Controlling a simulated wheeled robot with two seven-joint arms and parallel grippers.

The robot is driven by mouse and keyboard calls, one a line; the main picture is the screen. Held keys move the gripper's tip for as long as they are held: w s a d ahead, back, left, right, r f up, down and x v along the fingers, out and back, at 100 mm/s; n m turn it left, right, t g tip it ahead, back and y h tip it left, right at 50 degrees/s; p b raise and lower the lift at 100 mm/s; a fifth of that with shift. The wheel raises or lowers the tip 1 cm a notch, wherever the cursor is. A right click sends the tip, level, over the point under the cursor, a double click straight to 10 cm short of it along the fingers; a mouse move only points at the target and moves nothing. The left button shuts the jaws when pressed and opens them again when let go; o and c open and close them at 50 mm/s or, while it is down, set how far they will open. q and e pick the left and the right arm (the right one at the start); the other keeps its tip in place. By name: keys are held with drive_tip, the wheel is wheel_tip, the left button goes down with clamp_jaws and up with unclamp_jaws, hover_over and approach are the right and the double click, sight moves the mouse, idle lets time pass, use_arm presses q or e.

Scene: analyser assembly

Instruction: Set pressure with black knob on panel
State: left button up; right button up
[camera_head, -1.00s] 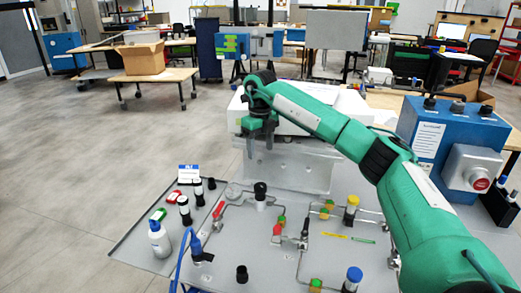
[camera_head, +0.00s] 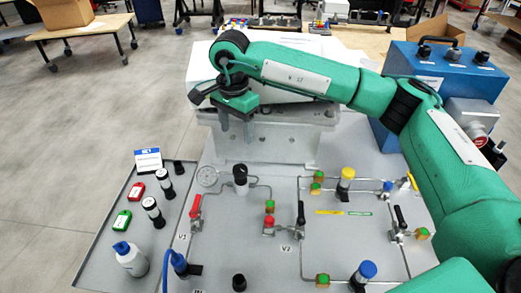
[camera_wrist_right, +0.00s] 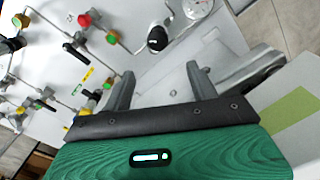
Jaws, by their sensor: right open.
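The black knob (camera_head: 240,175) stands upright on the grey panel (camera_head: 225,235), just right of a round pressure gauge (camera_head: 207,177). My right gripper (camera_head: 236,130) is open and empty, its fingers pointing down. In the head view it appears above the knob, in front of the white box. In the right wrist view, the knob (camera_wrist_right: 157,39) lies beyond the gap between the two open fingers (camera_wrist_right: 160,76), apart from both. The gauge (camera_wrist_right: 197,8) is at the top edge there. My left gripper is not in view.
Red-handled (camera_head: 195,206) and black-handled (camera_head: 301,214) valves, pipes, and yellow (camera_head: 347,174) and blue (camera_head: 367,270) caps surround the knob. A white bottle (camera_head: 130,259) stands at left. The white box (camera_head: 285,65) is behind; a blue control box (camera_head: 440,80) is at right.

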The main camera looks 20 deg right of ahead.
drive_tip(key=p, duration=0.2)
hover_over(240, 169)
drive_tip(key=shift+n, duration=0.3)
wheel_tip(240, 169, down, 7)
drive_tip(key=shift+w+r, duration=0.1)
wheel_tip(240, 169, down, 6)
drive_tip(key=shift+r, duration=0.2)
drive_tip(key=shift+f, duration=0.55)
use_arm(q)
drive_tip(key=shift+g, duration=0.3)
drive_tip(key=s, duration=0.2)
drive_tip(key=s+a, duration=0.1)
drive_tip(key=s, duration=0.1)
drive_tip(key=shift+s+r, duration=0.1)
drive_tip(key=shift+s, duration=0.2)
